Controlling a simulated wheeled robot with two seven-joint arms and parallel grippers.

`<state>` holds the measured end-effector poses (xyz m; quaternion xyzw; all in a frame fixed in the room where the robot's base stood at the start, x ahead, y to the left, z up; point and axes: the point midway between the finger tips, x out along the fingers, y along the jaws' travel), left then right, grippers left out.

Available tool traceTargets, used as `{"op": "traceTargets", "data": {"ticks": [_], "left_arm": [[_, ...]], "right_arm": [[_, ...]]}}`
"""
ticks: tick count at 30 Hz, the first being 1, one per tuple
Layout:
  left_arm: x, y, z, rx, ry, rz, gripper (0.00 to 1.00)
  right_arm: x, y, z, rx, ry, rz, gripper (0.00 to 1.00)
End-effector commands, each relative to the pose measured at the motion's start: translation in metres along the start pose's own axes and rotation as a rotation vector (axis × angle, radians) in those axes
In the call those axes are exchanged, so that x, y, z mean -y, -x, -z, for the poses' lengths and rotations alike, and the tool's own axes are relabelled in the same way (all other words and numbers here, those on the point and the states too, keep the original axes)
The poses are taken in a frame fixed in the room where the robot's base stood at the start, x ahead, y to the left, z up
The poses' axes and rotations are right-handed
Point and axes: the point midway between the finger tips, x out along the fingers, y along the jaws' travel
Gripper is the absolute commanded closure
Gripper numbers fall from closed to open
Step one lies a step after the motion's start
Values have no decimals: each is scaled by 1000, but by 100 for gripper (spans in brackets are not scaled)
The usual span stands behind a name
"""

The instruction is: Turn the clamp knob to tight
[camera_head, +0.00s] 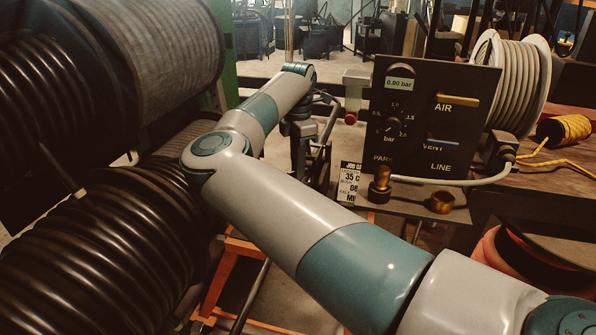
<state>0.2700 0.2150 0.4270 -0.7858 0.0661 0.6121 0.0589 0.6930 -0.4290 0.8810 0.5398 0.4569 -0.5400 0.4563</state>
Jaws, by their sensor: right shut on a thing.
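My right arm crosses the picture from the lower right, bends at the elbow on the left, and ends near the top centre. My right gripper (316,165) hangs down beside the left edge of the black control panel (436,118). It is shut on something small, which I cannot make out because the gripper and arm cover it. I cannot pick out the clamp knob for sure; it may be hidden there. The panel carries a round dial knob (392,126) under a 0.00 bar display (399,84). My left gripper is not in view.
Levers marked AIR (457,100) and VENT (443,141) stick out from the panel. A brass fitting (380,184) and a brass ring (442,202) stand on the shelf below. Large hose coils (95,265) fill the left. A hose reel (518,83) and yellow cord (565,130) are at right.

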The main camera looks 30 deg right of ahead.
Motion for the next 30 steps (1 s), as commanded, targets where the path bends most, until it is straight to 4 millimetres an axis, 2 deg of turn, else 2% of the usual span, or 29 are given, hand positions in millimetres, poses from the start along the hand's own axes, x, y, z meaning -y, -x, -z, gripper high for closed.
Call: {"op": "traceTargets", "data": {"ticks": [9,24,25,27,30], "left_arm": [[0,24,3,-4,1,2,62],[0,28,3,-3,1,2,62],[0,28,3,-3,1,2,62],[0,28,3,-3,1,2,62],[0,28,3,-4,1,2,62]], "right_arm": [[-1,2,0,1,-149,-6,100],[-1,3,-1,2,-175,-6,100],[-1,3,-1,2,-175,-6,87],[-1,3,-1,2,-174,-6,70],[-1,2,0,1,-174,-4,70]]}}
